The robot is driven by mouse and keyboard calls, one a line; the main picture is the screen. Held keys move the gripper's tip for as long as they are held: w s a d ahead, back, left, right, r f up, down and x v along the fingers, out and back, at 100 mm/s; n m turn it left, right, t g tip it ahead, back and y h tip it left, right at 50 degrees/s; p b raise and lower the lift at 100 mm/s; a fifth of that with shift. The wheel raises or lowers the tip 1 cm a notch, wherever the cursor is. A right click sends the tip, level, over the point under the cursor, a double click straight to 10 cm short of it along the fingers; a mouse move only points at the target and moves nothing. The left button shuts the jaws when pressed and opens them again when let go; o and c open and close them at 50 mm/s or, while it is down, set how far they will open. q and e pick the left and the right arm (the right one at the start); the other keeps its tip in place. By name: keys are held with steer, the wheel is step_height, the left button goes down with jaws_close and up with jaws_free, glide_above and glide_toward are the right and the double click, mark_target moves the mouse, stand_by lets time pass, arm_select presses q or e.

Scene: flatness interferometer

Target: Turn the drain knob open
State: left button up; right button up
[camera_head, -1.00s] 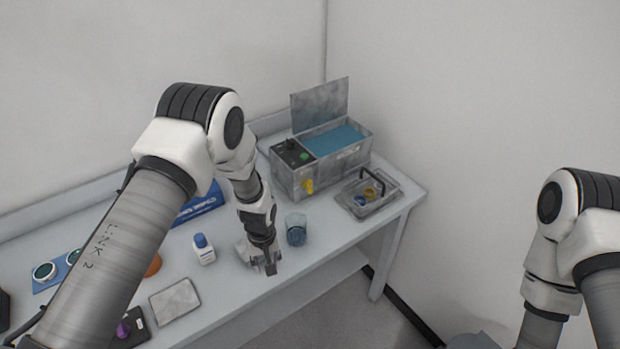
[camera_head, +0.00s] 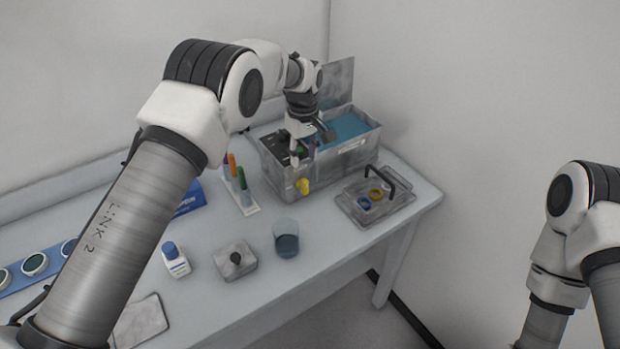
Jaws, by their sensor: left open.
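A yellow knob (camera_head: 303,186) sits low on the front of a grey metal tank unit (camera_head: 343,160); I take it for the drain knob. Whether it is open or closed cannot be told. The unit holds blue liquid (camera_head: 349,130) and has a raised lid behind. My left gripper (camera_head: 312,142) is open, pointing down over the unit's dark control panel (camera_head: 275,146), above and behind the yellow knob and apart from it. The gripper partly hides the panel and its green button. My right arm shows at the lower right, but its gripper is out of view.
A clear tray with a black handle (camera_head: 381,205) stands right of the unit. A tumbler (camera_head: 286,239), a grey block with a black knob (camera_head: 236,260), a white bottle (camera_head: 175,260) and a rack of coloured pens (camera_head: 241,190) stand on the table.

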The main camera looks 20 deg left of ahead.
mark_target(305, 180)
arm_select(q)
steer(key=shift+f, duration=0.45)
steer(key=shift+w+f, duration=0.1)
steer(key=shift+w, duration=0.05)
step_height(305, 180, down, 7)
steer(key=shift+r+p, duration=0.2)
steer(key=shift+p, duration=1.05)
steer(key=shift+w+f, duration=0.15)
steer(key=shift+f, duration=0.35)
jaws_close()
arm_select(e)
steer(key=shift+w+r, duration=0.25)
steer(key=shift+r, duration=0.55)
